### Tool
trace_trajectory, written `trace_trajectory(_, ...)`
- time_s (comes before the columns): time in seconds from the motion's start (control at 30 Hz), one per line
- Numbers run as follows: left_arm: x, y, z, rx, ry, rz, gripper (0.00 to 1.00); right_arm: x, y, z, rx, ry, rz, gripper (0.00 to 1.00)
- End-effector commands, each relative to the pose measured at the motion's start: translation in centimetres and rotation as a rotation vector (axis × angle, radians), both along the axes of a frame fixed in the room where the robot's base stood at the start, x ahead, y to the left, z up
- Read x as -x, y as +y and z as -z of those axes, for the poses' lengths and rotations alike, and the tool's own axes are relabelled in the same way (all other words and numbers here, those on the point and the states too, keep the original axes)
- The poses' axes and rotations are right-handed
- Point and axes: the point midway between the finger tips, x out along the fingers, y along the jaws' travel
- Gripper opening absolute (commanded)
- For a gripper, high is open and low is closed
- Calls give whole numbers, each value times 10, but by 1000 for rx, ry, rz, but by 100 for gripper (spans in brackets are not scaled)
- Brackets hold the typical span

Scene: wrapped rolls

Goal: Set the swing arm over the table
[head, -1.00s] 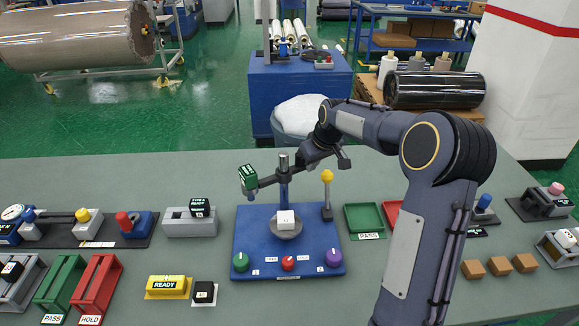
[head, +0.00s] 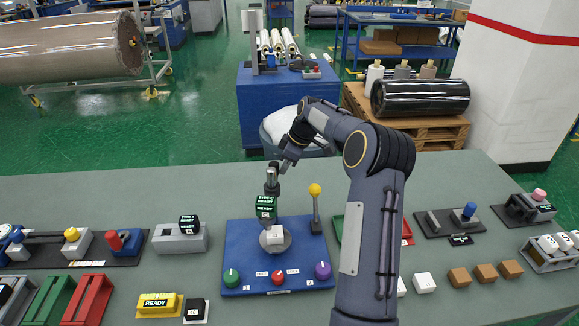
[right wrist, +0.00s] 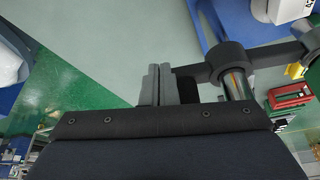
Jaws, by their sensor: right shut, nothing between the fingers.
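The swing arm is mounted on a grey post (head: 272,180) at the back of the blue base (head: 240,262). Its green-and-black display block (head: 266,207) now hangs toward me, above or just behind the round grey table (head: 264,245). A white cube (head: 275,237) sits on that table. My right gripper (head: 283,168) is shut and empty, close beside the post. In the right wrist view, its closed fingers (right wrist: 160,86) are by the short dark end of the swing arm (right wrist: 205,72); I cannot tell if they touch. My left gripper is out of view.
A yellow-topped lever (head: 315,205) stands right of the post. Green (head: 231,277), red (head: 278,279) and purple (head: 322,270) knobs line the base's front. My right forearm hides part of the trays at right.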

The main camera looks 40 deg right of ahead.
Motion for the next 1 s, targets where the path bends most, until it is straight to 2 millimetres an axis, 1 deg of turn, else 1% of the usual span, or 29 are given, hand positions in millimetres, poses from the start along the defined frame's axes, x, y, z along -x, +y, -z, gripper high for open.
trace_trajectory(0.1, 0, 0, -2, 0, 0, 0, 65, -6, 3, 0, 0, 0, -1, 0)
trace_trajectory(0.37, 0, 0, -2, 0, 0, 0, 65, -12, 6, 0, 0, 0, 2, 0)
trace_trajectory(1.0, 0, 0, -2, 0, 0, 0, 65, -15, 8, -1, -1, -3, 1, 0)
